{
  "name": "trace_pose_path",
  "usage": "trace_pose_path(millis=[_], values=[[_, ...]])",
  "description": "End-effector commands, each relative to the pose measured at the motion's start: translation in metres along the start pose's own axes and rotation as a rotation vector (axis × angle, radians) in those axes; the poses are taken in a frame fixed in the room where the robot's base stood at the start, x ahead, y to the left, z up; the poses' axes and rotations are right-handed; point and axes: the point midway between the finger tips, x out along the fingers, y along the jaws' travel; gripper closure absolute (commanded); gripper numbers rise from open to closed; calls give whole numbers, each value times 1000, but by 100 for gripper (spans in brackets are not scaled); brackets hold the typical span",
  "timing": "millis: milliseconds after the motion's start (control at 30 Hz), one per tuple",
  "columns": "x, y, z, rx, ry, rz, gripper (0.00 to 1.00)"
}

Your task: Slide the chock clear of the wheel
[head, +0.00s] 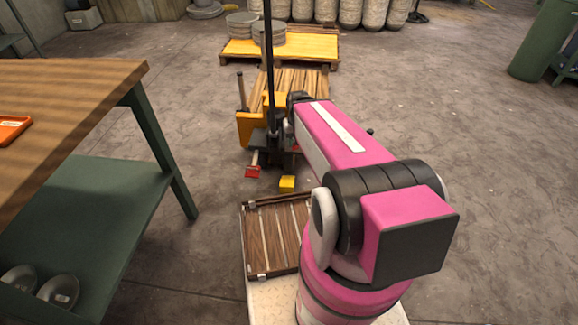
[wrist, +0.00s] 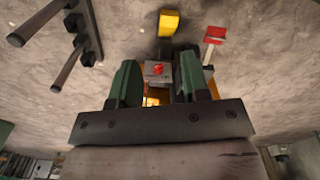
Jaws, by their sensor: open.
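My gripper (wrist: 158,66) shows in the wrist view with two green fingers spread apart and nothing held. A small grey block with a red knob (wrist: 157,70) appears between the fingertips; I cannot tell whether either finger touches it. I cannot tell for certain which part is the chock. A yellow block (head: 287,183) and a red piece (head: 252,171) sit low at the near end of the orange pallet truck (head: 250,128). The wrist view also shows the yellow block (wrist: 168,22) and the red piece (wrist: 214,34). The wheel is not clearly visible. My arm hides the gripper in the head view.
A wooden-topped bench (head: 70,85) with a green lower shelf (head: 90,205) stands at left. A dark upright pole (head: 269,60) rises from the truck. A yellow pallet (head: 310,48) lies behind. Dark rods (wrist: 75,50) show left in the wrist view. Right floor is mostly clear.

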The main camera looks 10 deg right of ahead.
Motion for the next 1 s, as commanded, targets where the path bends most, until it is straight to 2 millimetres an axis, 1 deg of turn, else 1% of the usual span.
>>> trace_pose_path(millis=[267, 300, 367, 400, 467, 533, 567, 600, 667, 700, 767, 800, 867, 900, 967, 1000], values=[[0, 0, 0, 0, 0, 0, 57], [0, 0, 0, 0, 0, 0, 51], [2, 0, -2, 1, 0, 0, 31], [5, 0, -6, 4, -1, 0, 18], [15, 0, -17, 11, -2, 0, 0], [36, 0, -38, 26, -4, 0, 0], [48, 0, -49, 35, -4, 0, 0], [67, 0, -65, 49, -6, 0, 0], [100, 0, -91, 74, -8, 0, 0], [124, 0, -109, 91, -7, 0, 0], [163, 1, -132, 118, -8, 1, 0], [188, 1, -146, 137, -9, 1, 0], [227, 1, -165, 162, -9, 1, 0], [253, 1, -175, 179, -10, 1, 0], [289, 1, -189, 203, -10, 1, 0], [310, 1, -196, 216, -9, 1, 0]])
